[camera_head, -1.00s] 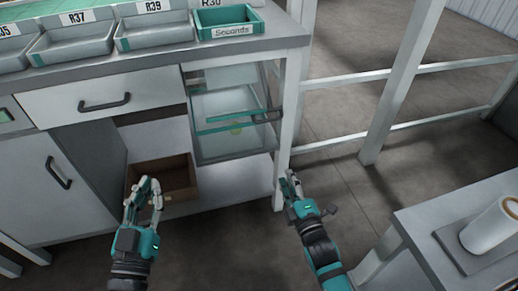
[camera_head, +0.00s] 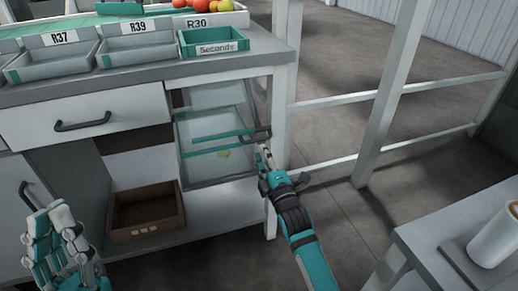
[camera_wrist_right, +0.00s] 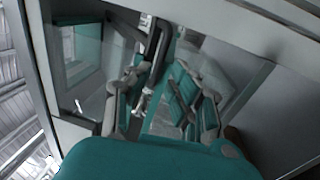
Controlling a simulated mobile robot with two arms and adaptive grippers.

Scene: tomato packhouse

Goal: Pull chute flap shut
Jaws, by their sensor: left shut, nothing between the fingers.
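The chute flap (camera_head: 212,138) is a clear panel with a teal edge in the right bay of the bench. It stands out at an angle, with a dark handle (camera_head: 257,134) at its right end. My right gripper (camera_head: 264,156) is just below and in front of this handle. In the right wrist view its fingers (camera_wrist_right: 160,100) are apart, with a dark upright bar, seemingly the handle, between or just beyond their tips. I cannot tell whether they touch it. My left gripper (camera_head: 55,232) is shut and empty at the lower left, away from the flap.
A brown box (camera_head: 147,229) sits on the lower shelf. A teal Seconds tray (camera_head: 212,41) and grey trays stand on the bench top. A white post (camera_head: 282,95) rises beside the handle. A side table (camera_head: 445,225) is at right.

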